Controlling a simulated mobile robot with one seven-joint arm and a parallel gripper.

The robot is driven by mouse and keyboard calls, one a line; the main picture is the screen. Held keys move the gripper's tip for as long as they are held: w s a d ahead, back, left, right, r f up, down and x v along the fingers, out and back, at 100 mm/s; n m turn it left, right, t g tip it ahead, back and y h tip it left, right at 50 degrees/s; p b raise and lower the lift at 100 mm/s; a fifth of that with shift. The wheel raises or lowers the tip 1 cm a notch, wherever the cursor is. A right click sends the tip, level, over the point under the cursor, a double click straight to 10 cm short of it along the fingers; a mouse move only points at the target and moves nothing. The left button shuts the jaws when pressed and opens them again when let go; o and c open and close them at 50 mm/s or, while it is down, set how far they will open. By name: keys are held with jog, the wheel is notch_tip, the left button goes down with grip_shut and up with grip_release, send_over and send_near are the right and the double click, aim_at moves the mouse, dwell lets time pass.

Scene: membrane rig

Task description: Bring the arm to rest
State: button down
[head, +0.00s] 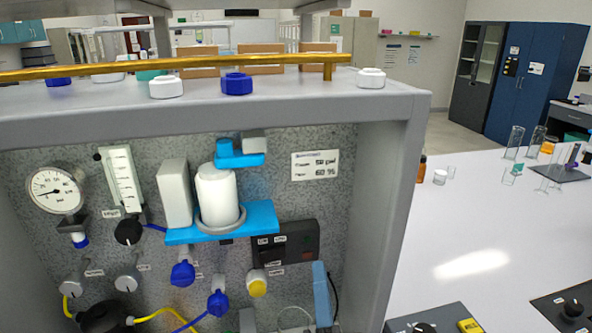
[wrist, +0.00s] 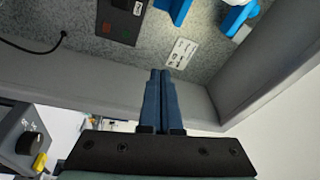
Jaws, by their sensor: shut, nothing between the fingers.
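My gripper (wrist: 161,76) shows in the wrist view. Its two dark blue fingers lie side by side with no gap, shut and empty. Beyond the fingertips are the grey frame and speckled panel of the membrane rig (wrist: 145,55); I see no clear contact. In the head view the rig (head: 395,200) fills the left and middle. Its white cylinder (head: 216,192) stands on a blue bracket (head: 262,216).
The rig carries a round gauge (head: 54,190), a flow tube (head: 122,180), blue valves (head: 182,272) and yellow tubing. A dark box (head: 440,322) stands beside the rig on the white bench (head: 470,230). Glassware (head: 514,142) stands farther back. The bench middle is clear.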

jog(key=a+r+n+t, duration=0.1)
jog(key=r+n, duration=0.1)
jog(key=r, duration=0.4)
jog(key=s+a+r+n+t, duration=0.1)
jog(key=r+n+t, duration=0.1)
jog(key=r, duration=0.5)
jog(key=r+n+t, duration=0.1)
jog(key=r+n, duration=0.3)
jog(key=r, duration=0.3)
jog(key=shift+s+a+r, duration=0.1)
jog(key=shift+s+a, duration=0.3)
jog(key=s+r+n+t, duration=0.2)
jog(key=s+r+n, duration=0.1)
jog(key=r, duration=0.4)
jog(key=s+a+r+n+t, duration=0.1)
jog(key=s+r+n+t, duration=0.1)
jog(key=s+r, duration=0.3)
jog(key=shift+r+n, duration=0.9)
jog(key=shift+r, duration=0.05)
